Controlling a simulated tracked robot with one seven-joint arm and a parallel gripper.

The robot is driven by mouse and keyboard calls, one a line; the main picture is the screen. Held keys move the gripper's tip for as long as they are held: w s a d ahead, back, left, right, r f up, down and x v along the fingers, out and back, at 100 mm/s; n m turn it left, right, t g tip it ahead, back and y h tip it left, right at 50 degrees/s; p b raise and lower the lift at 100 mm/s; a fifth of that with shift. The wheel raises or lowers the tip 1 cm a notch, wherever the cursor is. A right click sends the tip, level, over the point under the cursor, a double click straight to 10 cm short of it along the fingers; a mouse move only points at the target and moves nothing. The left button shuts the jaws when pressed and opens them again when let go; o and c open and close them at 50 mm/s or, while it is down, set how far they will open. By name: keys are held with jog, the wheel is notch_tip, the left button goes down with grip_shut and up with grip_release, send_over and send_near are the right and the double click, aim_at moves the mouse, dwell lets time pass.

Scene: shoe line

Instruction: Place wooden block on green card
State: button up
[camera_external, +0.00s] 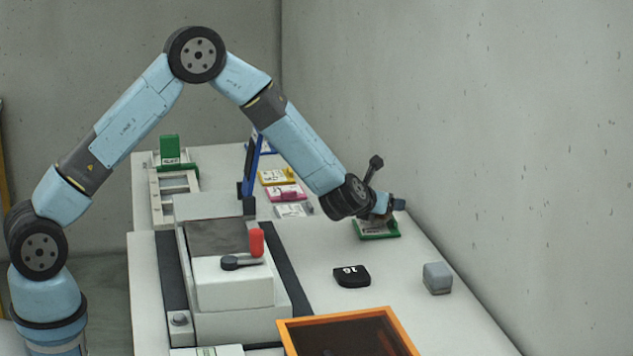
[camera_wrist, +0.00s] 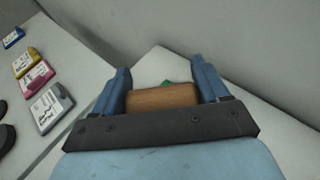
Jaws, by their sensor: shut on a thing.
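My gripper (camera_external: 384,208) is shut on the wooden block (camera_wrist: 162,97), which is brown and sits between the two blue fingers in the wrist view. In the external view the gripper is low over the green card (camera_external: 378,236), at the right side of the table, and hides part of it. The block cannot be made out clearly there. In the wrist view only a small green bit (camera_wrist: 168,83) shows just beyond the block. I cannot tell whether the block touches the card.
A grey cube (camera_external: 437,278) and a black piece marked 16 (camera_external: 351,276) lie nearer the camera. Yellow (camera_external: 278,177), pink (camera_external: 287,192) and grey (camera_external: 293,210) cards lie left of the gripper. An orange-framed tray (camera_external: 400,331) is in front. The wall is close on the right.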

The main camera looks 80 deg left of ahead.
jog(key=o, duration=1.1)
